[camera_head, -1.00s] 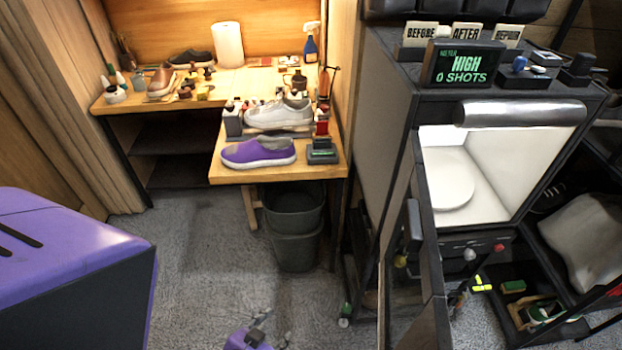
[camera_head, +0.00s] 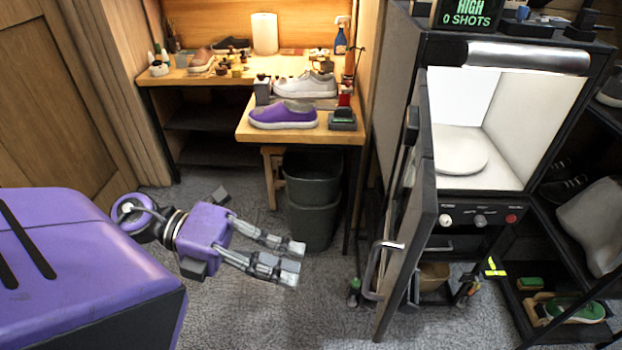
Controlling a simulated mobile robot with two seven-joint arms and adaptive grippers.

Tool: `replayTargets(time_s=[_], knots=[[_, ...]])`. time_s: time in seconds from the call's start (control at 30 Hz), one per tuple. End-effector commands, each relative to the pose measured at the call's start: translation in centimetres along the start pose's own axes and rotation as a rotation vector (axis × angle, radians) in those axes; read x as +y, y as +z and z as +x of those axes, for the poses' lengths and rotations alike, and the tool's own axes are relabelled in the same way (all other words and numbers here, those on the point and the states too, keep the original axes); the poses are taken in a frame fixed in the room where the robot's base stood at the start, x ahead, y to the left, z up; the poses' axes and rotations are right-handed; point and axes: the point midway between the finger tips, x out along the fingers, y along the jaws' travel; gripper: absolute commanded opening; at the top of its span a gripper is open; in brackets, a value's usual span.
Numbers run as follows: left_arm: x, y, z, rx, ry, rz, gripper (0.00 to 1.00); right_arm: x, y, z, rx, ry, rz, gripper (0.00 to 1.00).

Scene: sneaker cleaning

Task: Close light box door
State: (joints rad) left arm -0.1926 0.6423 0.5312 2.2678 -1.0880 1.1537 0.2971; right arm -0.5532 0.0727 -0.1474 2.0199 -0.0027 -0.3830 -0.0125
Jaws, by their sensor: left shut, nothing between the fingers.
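The light box (camera_head: 510,130) stands at the right, with a lit white inside and a round white turntable (camera_head: 459,150). Its dark door (camera_head: 412,245) is open, swung out to the left front and seen nearly edge-on. A silver bar handle (camera_head: 372,275) sits on the door's outer face. My left gripper (camera_head: 294,261) is shut and empty, held over the floor to the left of the door. Its fingers point right towards the handle, with a clear gap between. My right gripper is not in view.
A workbench (camera_head: 253,132) at the back carries a purple sneaker (camera_head: 283,115) and a white sneaker (camera_head: 306,85). Dark bins (camera_head: 312,205) stand under it. Carpet floor is free between the bins and the door.

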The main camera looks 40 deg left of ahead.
Motion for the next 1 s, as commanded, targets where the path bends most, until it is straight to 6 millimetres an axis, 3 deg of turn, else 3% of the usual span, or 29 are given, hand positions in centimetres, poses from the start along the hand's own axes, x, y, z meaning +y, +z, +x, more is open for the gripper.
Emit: replayTargets(time_s=[0.1,0.27,0.47,0.8,1.0], knots=[[1.2,-1.8,0.0,0.075,0.056,-0.008,0.0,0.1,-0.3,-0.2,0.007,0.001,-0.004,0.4],[1.4,-2.5,0.8,0.1,0.062,-0.023,0.0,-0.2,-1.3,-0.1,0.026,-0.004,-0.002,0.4],[1.4,-2.8,4.2,0.099,0.056,-0.021,0.0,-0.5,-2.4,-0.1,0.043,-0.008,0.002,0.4],[1.4,-3.4,11.1,0.096,0.055,-0.022,0.0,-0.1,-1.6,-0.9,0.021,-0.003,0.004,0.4],[1.0,-3.6,13.2,0.096,0.058,-0.024,0.0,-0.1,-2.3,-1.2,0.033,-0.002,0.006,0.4]])
